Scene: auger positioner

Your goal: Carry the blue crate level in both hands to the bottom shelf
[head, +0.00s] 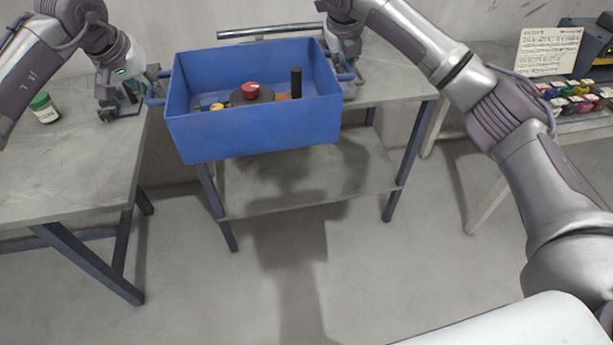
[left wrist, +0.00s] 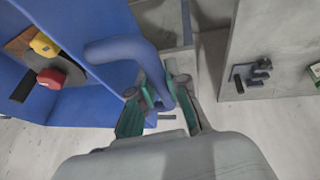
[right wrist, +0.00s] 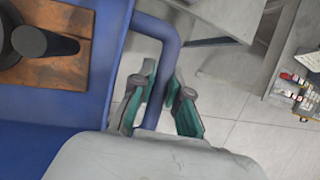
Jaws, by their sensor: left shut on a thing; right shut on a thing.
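The blue crate (head: 255,130) hangs in the air in front of the middle table, above the height of its bottom shelf (head: 365,172). It looks close to level; a small tilt cannot be ruled out. My left gripper (head: 152,88) is shut on its left bar handle, seen also in the left wrist view (left wrist: 125,50). My right gripper (head: 347,76) is shut on the right handle, which shows in the right wrist view (right wrist: 160,80). Inside the crate are a red knob (head: 251,90) on a dark disc, a black cylinder (head: 296,82) and a yellow piece (head: 217,106).
A left table (head: 60,170) holds a green-lidded jar (head: 44,108) and a dark metal piece. A right bench (head: 480,60) holds colored small items. The middle table's dark legs (head: 405,165) flank the shelf, whose visible surface is bare. Floor in front is clear.

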